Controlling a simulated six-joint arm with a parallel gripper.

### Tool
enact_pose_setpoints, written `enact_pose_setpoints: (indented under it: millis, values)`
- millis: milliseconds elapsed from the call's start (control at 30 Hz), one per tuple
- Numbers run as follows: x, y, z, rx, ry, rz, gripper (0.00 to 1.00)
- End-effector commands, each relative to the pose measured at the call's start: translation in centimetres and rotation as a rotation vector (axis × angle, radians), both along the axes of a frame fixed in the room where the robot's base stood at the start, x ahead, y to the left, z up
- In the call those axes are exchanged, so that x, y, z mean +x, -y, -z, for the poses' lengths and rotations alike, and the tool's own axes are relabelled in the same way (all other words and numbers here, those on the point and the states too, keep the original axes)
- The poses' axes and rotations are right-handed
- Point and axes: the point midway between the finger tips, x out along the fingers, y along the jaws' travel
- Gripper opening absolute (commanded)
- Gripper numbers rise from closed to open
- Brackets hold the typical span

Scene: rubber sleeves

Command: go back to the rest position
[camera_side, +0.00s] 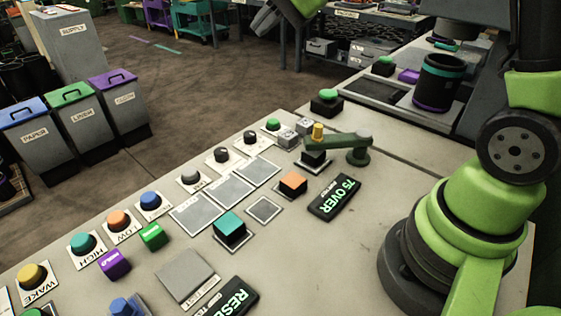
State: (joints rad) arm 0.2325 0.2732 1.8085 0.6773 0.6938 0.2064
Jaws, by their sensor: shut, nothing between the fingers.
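My gripper (268,19) shows only in part at the top edge of the side view, as a dark grey piece beside a green link of my arm. It is high above the far edge of the bench, apart from everything on it. It is shut and holds nothing that I can see. The rest of the wrist is cut off by the frame. My green arm base stands on the bench at the right.
The bench (375,235) holds several coloured buttons and blocks, a small green lever arm (350,145), a black "75 OVER" display (334,198) and a black cylinder (438,82) in a tray. Labelled bins (105,105) stand on the floor at left.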

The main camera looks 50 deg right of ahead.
Motion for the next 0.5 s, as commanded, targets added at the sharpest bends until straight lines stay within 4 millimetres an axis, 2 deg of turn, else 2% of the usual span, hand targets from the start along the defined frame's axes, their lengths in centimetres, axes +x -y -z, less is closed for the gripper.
enact_pose_setpoints:
  millis: [33,200,400,500]
  values:
    - [-2.2,-1.2,-1.5,-0.052,0.02,-0.067,0.0]
    - [-9.4,-3.7,-3.8,-0.241,0.064,-0.277,0.0]
    - [-17.6,-4.9,-3.7,-0.463,0.11,-0.486,0.0]
    - [-20.5,-4.8,-3.0,-0.552,0.125,-0.56,0.0]
